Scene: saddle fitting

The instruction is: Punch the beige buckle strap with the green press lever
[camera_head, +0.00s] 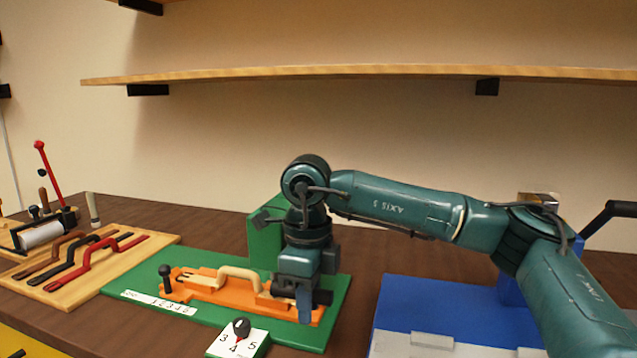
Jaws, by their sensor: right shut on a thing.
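The beige buckle strap (238,275) lies in an orange holder (205,290) on the green press base (150,275). Its middle arches up, and its right end is hidden near my right gripper. My right gripper (304,308) points down at the right end of the holder. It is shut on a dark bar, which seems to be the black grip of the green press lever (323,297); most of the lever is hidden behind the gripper. The green press block (264,235) stands behind. My left gripper is out of view.
A dial plate (225,344) with a black knob stands at the front. A wooden board (150,243) at left holds brown, black and red straps (95,262). A red-levered tool (50,172) stands far left. A blue press base (430,305) is at right. A shelf (350,72) hangs above.

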